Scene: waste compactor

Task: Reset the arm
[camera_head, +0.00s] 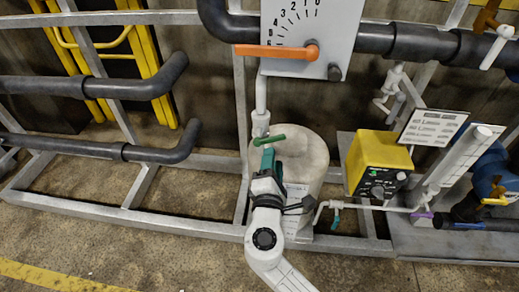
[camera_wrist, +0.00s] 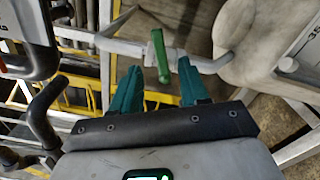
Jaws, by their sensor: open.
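My gripper (camera_head: 267,162) is in front of the pale tank in the head view, with my white arm reaching up to it from the bottom. In the wrist view my gripper (camera_wrist: 160,68) has its two teal fingers spread apart. A green valve handle (camera_head: 269,140) is just beyond the fingertips in the head view. In the wrist view the green handle (camera_wrist: 161,54) shows in the gap between the fingertips, on a pale pipe. It does not look clamped; whether either finger touches it I cannot tell.
The pale tank (camera_head: 308,153) stands close behind my gripper. An orange lever (camera_head: 277,51) lies across a dial panel (camera_head: 340,25) above. A yellow box (camera_head: 378,160) is to the right. Dark pipes (camera_head: 100,88) and metal frame rails are at left. Open floor (camera_head: 110,250) lies at the lower left.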

